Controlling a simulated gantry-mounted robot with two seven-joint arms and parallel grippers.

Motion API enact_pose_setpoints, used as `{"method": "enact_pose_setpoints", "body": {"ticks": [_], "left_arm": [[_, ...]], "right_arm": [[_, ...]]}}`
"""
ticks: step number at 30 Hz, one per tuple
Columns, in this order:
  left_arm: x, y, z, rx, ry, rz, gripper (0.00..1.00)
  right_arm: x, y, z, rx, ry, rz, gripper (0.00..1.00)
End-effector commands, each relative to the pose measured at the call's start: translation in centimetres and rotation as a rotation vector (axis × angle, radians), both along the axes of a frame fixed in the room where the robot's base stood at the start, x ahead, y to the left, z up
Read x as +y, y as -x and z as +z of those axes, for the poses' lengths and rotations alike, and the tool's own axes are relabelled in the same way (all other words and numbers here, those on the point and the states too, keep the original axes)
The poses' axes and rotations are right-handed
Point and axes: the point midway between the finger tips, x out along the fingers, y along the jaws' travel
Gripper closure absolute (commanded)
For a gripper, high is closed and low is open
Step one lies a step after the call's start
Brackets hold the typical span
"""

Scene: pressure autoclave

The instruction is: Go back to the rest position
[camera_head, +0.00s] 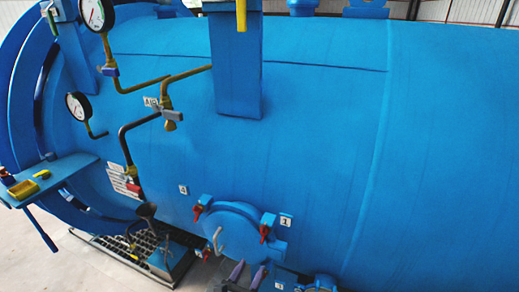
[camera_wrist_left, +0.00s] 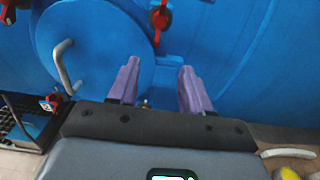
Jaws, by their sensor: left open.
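My left gripper (camera_head: 246,274) is at the bottom of the head view, just below the round hatch (camera_head: 235,228) on the side of the blue autoclave (camera_head: 310,150). In the left wrist view my left gripper (camera_wrist_left: 157,86) is open, its two purple fingers apart with nothing between them. The hatch's curved grey handle (camera_wrist_left: 64,68) is to the left of the fingers there and apart from them. A red clamp handle (camera_wrist_left: 160,18) is above the fingertips. My right gripper is not in view.
Pressure gauges (camera_head: 78,107) and brass pipes (camera_head: 188,76) stick out from the autoclave at the left. A blue shelf (camera_head: 62,176) with a yellow item juts out at far left. A metal grate (camera_head: 125,255) is on the pale floor below.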

Motion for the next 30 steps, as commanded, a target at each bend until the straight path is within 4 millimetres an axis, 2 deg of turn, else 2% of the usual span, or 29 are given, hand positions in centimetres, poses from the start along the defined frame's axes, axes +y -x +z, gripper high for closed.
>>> {"method": "enact_pose_setpoints", "body": {"ticks": [1,3,6,11,14,17,20,24,30], "left_arm": [[-0.5,1.3,-2.2,0.042,0.006,-0.005,0.51],[-1.0,3.2,-4.9,0.105,0.033,0.001,0.51],[-1.8,6.1,-7.7,0.197,0.115,0.022,0.51],[-2.6,10.6,-10.1,0.366,0.282,0.079,0.51],[-1.9,13.1,-11.2,0.511,0.434,0.156,0.51],[-0.2,15.5,-12.4,0.679,0.636,0.274,0.51],[2.8,18.0,-13.5,0.850,0.879,0.445,0.51],[8.3,22.1,-14.5,1.036,1.258,0.773,0.51],[15.0,26.4,-13.8,1.068,1.723,1.238,0.51]], "right_arm": [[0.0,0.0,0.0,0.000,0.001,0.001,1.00],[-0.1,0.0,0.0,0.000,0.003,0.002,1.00],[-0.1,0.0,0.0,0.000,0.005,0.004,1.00],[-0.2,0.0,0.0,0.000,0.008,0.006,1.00],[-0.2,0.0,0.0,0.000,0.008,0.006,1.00],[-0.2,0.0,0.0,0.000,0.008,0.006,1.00],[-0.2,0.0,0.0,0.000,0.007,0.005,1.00],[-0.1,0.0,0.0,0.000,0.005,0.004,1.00],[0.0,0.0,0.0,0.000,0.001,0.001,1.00]]}}
